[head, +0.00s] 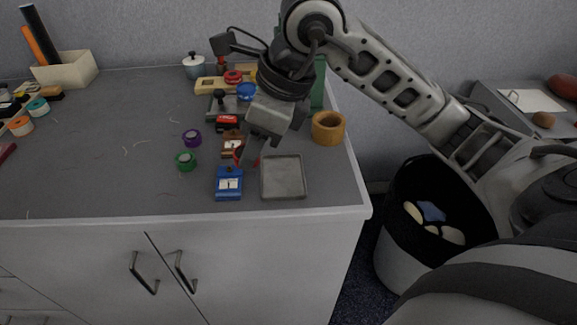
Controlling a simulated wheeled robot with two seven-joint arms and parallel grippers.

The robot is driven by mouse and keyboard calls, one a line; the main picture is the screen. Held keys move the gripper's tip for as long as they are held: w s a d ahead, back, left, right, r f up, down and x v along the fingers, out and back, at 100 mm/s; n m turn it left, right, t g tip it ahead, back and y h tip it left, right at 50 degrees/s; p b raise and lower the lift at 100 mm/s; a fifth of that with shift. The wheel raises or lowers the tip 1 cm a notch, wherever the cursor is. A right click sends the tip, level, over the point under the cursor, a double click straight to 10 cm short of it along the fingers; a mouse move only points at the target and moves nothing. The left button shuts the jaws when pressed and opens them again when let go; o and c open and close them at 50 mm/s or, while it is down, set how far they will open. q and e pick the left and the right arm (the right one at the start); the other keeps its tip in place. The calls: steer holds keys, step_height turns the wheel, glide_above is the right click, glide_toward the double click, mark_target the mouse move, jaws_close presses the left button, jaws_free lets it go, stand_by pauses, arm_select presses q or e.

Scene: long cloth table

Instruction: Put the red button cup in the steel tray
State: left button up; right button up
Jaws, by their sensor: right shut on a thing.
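The steel tray (283,178) is a shallow grey square near the front right corner of the table. It looks empty. My right gripper (247,161) points down just left of the tray's back left corner. It is shut on a small red thing, seen only as slivers at its fingertips, which seems to be the red button cup (238,154). The fingers hide most of it, and I cannot tell whether it is clear of the table. My left gripper is out of view.
A blue box (229,183) with white parts stands left of the tray. A brown box (231,146) and a red box (227,123) stand behind. Green (186,161) and purple (192,138) spools lie left. A wooden cup (328,128) stands at the right edge.

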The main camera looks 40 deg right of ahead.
steer(key=d+f, duration=0.2)
steer(key=w+d+f, duration=0.1)
steer(key=d+f, duration=0.2)
steer(key=w+d+f+b, duration=0.1)
steer(key=d+f, duration=0.1)
steer(key=d, duration=0.1)
steer(key=shift+w+f, duration=0.15)
steer(key=shift+f, duration=0.05)
step_height(320, 180, down, 3)
steer(key=shift+f, duration=0.1)
steer(key=shift+f, duration=0.1)
steer(key=o, duration=1)
